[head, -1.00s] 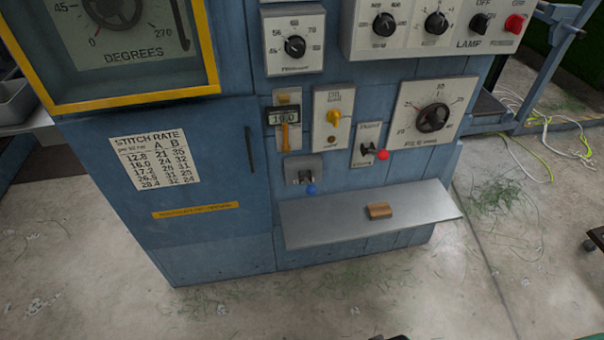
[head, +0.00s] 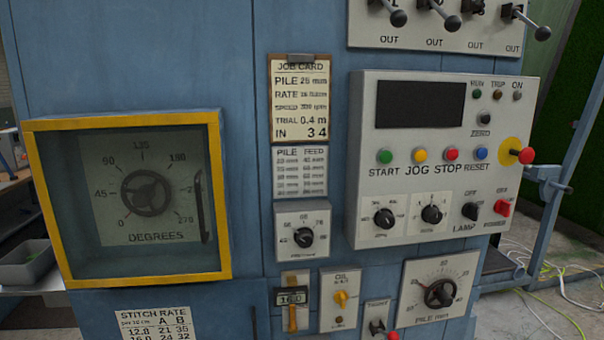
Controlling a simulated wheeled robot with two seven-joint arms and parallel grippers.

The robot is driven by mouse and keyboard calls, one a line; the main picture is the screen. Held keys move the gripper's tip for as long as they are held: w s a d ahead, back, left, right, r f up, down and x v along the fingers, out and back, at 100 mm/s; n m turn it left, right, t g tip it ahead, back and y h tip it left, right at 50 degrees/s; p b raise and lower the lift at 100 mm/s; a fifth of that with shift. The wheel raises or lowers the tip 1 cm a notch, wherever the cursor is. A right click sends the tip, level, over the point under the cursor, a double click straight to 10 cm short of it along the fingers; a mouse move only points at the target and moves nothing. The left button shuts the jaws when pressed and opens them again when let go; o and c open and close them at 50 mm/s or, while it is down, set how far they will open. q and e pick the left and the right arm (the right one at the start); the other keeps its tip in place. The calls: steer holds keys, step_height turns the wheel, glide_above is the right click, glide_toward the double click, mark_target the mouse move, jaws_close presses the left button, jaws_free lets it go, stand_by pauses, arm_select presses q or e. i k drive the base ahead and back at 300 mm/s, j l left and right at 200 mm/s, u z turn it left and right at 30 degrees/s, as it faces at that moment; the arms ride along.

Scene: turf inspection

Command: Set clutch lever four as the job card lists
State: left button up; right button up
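A white panel (head: 430,38) at the top right carries a row of several dark ball-ended levers above "OUT" labels; its top is cut off and no lever numbers show. The rightmost lever (head: 538,31) points out and down to the right. The lever left of it (head: 477,8) shows its ball higher and closer to the panel than the others. The two further left (head: 398,17) (head: 448,21) slant down to the right. The job card (head: 300,98) on a brown clipboard reads "IN 3 4" on its bottom line. Neither gripper is in view.
Below the levers, a control box (head: 447,90) has a dark display, coloured buttons and a red knob (head: 526,155) jutting right. A yellow-framed degrees dial (head: 142,195) is at left. Lower knobs include the pile dial (head: 440,292). Cables lie on the floor at right.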

mark_target(542, 33)
steer(key=z, duration=1.3)
